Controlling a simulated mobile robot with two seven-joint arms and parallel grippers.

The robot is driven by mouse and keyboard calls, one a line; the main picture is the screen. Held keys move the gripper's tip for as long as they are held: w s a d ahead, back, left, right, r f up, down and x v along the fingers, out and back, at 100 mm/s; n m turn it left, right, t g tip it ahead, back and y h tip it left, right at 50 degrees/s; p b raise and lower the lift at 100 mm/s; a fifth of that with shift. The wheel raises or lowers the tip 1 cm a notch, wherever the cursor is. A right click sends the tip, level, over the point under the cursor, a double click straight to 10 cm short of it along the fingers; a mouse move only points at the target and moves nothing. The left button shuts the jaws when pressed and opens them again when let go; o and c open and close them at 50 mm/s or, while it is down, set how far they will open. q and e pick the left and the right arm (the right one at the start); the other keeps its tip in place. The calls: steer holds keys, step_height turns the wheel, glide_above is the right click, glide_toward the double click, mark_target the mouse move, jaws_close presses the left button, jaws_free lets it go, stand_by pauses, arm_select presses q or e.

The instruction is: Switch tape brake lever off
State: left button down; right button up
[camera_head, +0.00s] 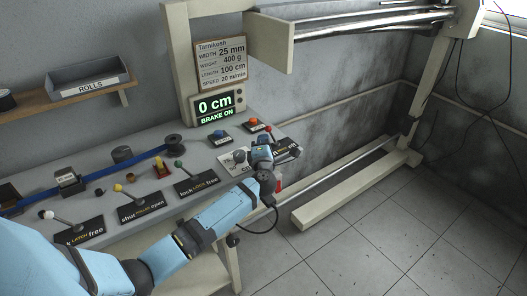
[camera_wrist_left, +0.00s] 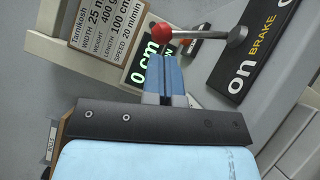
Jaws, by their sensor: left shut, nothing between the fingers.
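The brake lever has a red ball knob (camera_wrist_left: 162,33) on a metal rod in the left wrist view. Its rod runs right to a pivot on a black plate (camera_wrist_left: 260,45) reading "on" and "BRAKE". In the head view my left gripper (camera_head: 286,152) is over the table's right end. The display (camera_head: 215,106) reads "0 cm" and "BRAKE ON". My right gripper is not in view.
A beige frame (camera_head: 330,215) stands right; tiled floor there is clear.

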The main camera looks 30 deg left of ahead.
arm_select(q)
steer(key=shift+w+a+r, duration=0.15)
steer(key=shift+w+a, duration=0.2)
steer(key=shift+w, duration=0.25)
